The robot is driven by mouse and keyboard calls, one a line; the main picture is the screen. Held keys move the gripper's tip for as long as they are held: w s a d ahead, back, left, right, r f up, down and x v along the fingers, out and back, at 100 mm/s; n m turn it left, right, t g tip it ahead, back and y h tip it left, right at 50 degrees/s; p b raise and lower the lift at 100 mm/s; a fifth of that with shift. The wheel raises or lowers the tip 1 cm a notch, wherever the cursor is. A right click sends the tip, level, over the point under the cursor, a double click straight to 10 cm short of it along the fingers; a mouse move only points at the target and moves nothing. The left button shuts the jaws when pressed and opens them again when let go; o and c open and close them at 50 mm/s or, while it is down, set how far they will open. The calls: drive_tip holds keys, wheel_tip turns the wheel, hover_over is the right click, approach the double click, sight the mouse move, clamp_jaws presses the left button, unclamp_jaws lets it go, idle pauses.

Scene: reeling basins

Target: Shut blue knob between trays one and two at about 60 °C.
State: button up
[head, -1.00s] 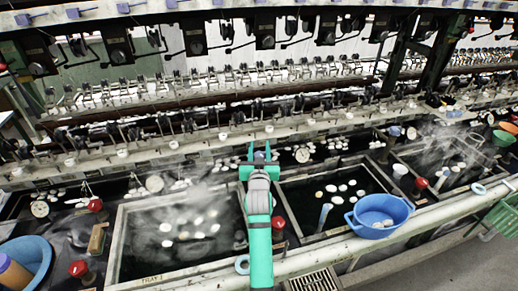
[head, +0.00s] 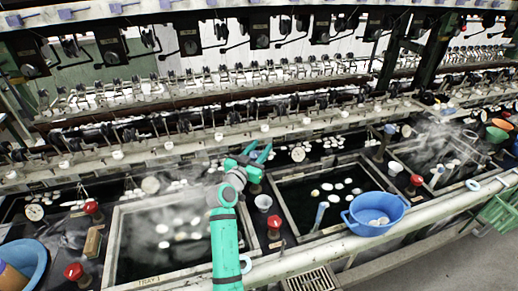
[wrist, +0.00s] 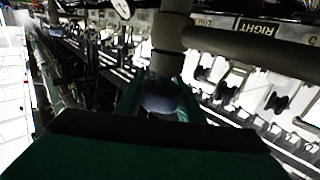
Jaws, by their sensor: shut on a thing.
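My teal gripper (head: 262,153) is over the strip behind and between tray one (head: 112,235), labelled at its front rim, and tray two (head: 318,176) to its right. In the wrist view a dull blue knob (wrist: 162,95) sits between my fingers at the end of a grey pipe (wrist: 171,45); my gripper is shut on it. In the head view my gripper mostly hides the knob. A white dial (head: 298,154) stands behind tray two, and part of a dial (wrist: 121,8) shows in the wrist view. Their readings are too small to tell.
Red knobs stand nearby, one (head: 274,222) between the trays and one (head: 91,207) left of tray one. Steam rises over tray one. The reeling machinery runs close behind my gripper.

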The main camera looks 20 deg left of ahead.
sight(252, 159)
drive_tip(key=shift+d+h, duration=0.15)
drive_tip(key=shift+h, duration=0.15)
drive_tip(key=o, duration=1.1)
drive_tip(key=shift+c, duration=0.2)
drive_tip(key=v, duration=1)
drive_tip(key=shift+s, duration=0.4)
